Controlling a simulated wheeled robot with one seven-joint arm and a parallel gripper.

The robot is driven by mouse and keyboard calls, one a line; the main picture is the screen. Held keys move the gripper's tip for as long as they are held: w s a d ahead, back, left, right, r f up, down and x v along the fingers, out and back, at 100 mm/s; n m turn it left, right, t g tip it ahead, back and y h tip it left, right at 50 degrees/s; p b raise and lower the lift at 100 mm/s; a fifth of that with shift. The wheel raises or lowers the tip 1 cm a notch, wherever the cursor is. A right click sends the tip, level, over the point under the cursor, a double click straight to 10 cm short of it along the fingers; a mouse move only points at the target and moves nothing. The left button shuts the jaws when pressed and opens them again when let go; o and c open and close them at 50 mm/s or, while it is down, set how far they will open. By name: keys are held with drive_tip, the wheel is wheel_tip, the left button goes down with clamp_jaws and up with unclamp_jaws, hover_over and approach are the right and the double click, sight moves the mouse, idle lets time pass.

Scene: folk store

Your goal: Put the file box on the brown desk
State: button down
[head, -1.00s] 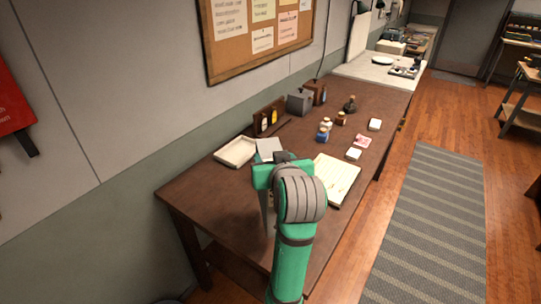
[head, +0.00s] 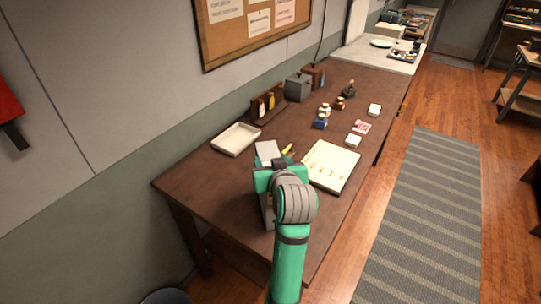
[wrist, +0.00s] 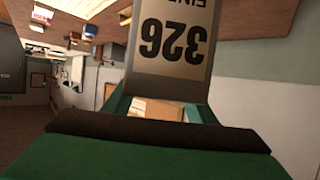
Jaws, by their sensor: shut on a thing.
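The brown desk (head: 205,180) runs along the wall in the head view. The file box (head: 267,151) is grey with a pale top, and it shows at the desk's near part, mostly behind my green arm. In the wrist view the file box (wrist: 172,40) bears a tan label with an upside-down "326". My gripper (head: 277,174) is shut on the file box; in the wrist view its jaws (wrist: 160,106) are at the box's edge. The box looks roughly upright. I cannot tell whether its base touches the desk, since the arm hides it.
A white tray (head: 236,139) lies behind the box, and an open ledger (head: 332,166) lies to its right. A yellow item (head: 288,149) is close behind it. Small bottles (head: 322,117) and a grey block (head: 298,87) stand farther back. The desk's near left corner is clear.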

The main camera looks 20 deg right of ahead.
idle(0.3)
drive_tip(key=c, duration=0.8)
unclamp_jaws()
drive_tip(key=shift+o, duration=0.2)
drive_tip(key=shift+d, duration=0.1)
drive_tip(key=shift+s+r, duration=0.1)
drive_tip(key=v, duration=1.2)
